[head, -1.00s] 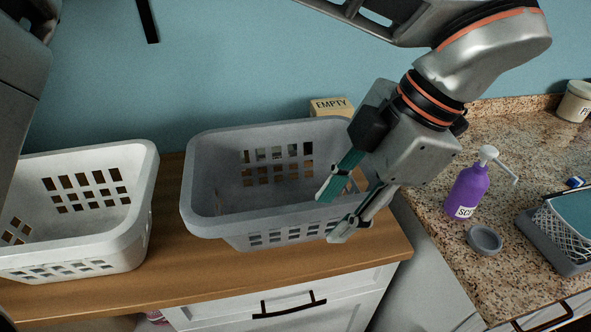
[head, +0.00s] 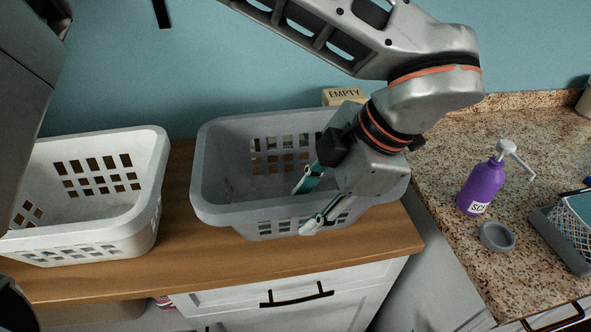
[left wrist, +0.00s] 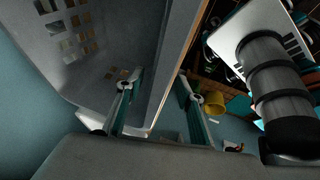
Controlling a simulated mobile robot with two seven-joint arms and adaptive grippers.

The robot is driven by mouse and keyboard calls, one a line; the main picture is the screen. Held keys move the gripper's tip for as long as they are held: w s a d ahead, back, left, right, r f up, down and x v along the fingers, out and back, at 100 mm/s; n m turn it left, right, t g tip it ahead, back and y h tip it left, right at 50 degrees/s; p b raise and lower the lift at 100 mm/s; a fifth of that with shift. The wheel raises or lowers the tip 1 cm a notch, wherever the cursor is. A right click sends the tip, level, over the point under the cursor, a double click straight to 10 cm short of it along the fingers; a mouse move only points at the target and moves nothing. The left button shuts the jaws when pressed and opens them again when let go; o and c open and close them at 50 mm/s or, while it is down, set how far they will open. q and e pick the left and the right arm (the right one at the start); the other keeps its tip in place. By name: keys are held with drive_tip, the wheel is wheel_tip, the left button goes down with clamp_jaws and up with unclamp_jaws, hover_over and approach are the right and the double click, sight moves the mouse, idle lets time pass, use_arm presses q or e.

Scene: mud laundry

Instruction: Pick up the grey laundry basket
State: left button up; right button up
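The grey laundry basket (head: 225,205) stands upright on the wooden counter and looks empty. My left gripper (head: 308,203) is at the right part of its front wall. One finger is inside the basket and the other is outside, in front of the wall. In the left wrist view the basket wall (left wrist: 172,70) passes between the two fingers of the left gripper (left wrist: 158,95), with gaps beside it, so the gripper is open around the rim. The gripper and wrist hide the basket's right end. My right gripper is not in view.
A white basket (head: 140,228) stands to the left on the wooden counter (head: 200,262). A box marked EMPTY (head: 343,95) is behind the grey basket. On the granite counter at right are a purple pump bottle (head: 482,188), a small grey dish (head: 496,237) and a wire basket (head: 560,235).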

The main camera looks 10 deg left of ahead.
use_arm(q)
drive_tip(key=shift+f, duration=0.25)
idle(0.6)
clamp_jaws()
